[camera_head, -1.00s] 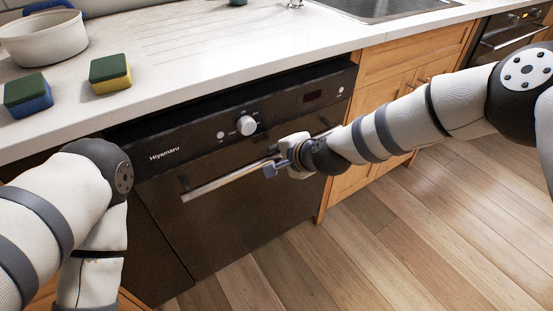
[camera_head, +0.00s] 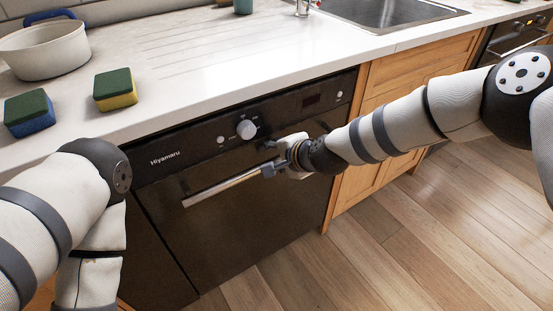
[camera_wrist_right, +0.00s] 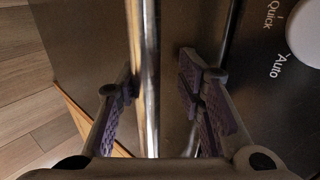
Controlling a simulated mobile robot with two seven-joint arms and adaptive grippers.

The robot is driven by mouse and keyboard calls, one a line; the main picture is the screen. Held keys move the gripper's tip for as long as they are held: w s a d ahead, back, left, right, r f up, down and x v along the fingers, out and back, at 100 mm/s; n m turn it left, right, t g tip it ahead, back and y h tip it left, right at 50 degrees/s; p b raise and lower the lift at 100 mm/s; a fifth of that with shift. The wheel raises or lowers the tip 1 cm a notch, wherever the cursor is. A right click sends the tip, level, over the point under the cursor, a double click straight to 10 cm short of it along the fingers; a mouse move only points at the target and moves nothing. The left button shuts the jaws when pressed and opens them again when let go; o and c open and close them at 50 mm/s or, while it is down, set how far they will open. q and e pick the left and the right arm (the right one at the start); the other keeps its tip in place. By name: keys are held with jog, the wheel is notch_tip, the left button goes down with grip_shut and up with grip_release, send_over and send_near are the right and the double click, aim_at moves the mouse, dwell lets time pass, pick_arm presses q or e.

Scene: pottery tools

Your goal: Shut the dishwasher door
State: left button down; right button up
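The black dishwasher door (camera_head: 235,225) is upright or nearly so under the counter, with only a thin dark strip along its top. Its metal bar handle (camera_head: 222,188) runs across the upper front, below a control panel with a round knob (camera_head: 246,129). My right gripper (camera_head: 270,169) is at the right part of the handle. In the right wrist view, its purple-padded fingers (camera_wrist_right: 155,88) are apart, one on each side of the bar (camera_wrist_right: 152,125). I cannot tell whether a pad touches it. My left arm shows at the left; its gripper is out of view.
The white countertop (camera_head: 210,75) holds a white pot (camera_head: 45,52), two green-topped sponges (camera_head: 115,90) and a sink (camera_head: 385,12). Wooden cabinets (camera_head: 415,70) stand right of the dishwasher. The wooden floor (camera_head: 400,240) in front is clear.

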jog(key=shift+f, duration=0.15)
jog(key=v, duration=1.2)
